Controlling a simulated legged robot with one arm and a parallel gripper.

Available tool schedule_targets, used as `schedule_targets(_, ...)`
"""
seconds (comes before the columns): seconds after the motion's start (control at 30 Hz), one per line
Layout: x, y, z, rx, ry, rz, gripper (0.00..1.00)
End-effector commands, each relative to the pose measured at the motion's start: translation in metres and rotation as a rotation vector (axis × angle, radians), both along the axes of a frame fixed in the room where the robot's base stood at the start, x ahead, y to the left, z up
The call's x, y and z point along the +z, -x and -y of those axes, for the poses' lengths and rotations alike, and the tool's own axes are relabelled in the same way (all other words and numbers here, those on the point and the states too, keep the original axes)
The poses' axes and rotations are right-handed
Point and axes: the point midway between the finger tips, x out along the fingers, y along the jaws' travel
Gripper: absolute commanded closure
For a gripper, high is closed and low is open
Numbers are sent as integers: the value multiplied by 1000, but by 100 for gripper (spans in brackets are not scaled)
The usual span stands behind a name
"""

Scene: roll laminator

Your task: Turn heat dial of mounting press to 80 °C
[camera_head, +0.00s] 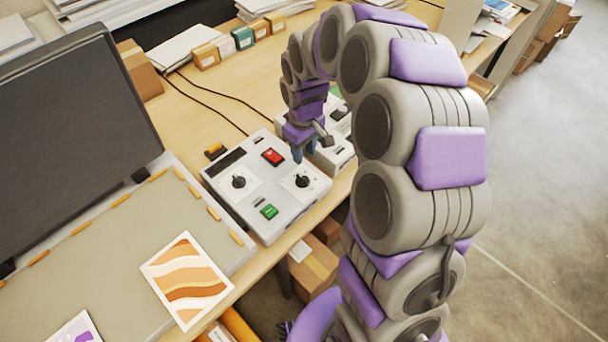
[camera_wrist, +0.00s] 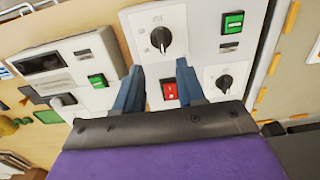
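The mounting press control box (camera_head: 246,219) is pale grey with two black dials, a red switch (camera_head: 272,156) and a green switch (camera_head: 269,211). The right dial (camera_head: 302,181) also shows in the wrist view (camera_wrist: 160,38). The left dial (camera_head: 238,181) also shows there (camera_wrist: 225,82). Their labels are too small to read, so I cannot tell which is the heat dial. My gripper (camera_head: 303,153) is above the box, just behind the right dial. In the wrist view its blue fingers (camera_wrist: 159,76) are apart and empty, with the right dial beyond their tips.
A second pale box (camera_head: 335,155) with a display (camera_wrist: 42,64) stands close beside the control box. A large press with a raised dark lid (camera_head: 75,130) is at the left. Patterned prints (camera_head: 188,279) lie at the front. Cables, papers and small boxes are behind.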

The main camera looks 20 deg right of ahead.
Motion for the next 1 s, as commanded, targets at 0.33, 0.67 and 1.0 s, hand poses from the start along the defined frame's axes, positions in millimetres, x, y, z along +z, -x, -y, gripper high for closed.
schedule_targets(0.33, -71, 2, 0, -2, 0, -6, 61)
schedule_targets(0.67, -109, 1, 0, -1, 0, -2, 61)
schedule_targets(1.0, -112, 1, 0, -1, 0, 1, 61)
